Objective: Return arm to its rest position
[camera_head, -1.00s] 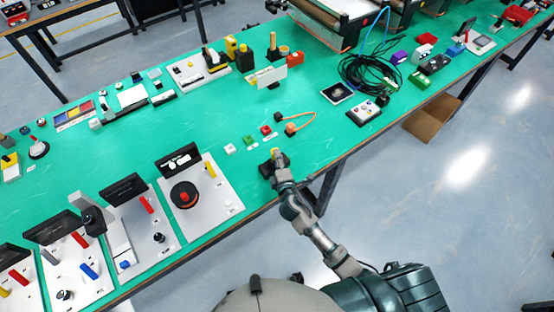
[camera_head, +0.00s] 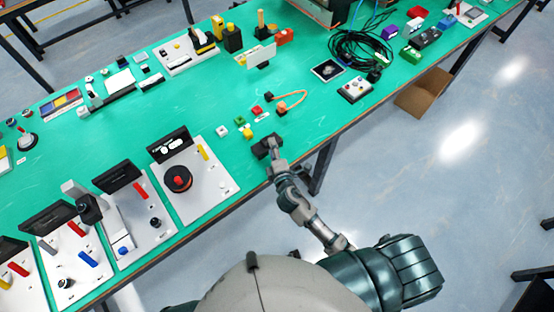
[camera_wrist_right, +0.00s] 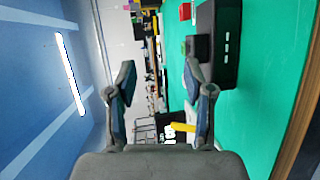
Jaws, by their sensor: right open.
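My right gripper (camera_head: 274,146) is open and low over the front edge of the green table, beside a black box (camera_head: 262,149). In the right wrist view, my gripper (camera_wrist_right: 160,88) has its two fingers apart with nothing held between them. The black box (camera_wrist_right: 225,45) shows beyond the right-hand finger there; I cannot tell whether they touch. My left gripper is not in view.
Small green (camera_head: 239,120) and red (camera_head: 256,110) blocks lie near the yellow one. A panel with a red-topped black knob (camera_head: 179,179) stands to the left.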

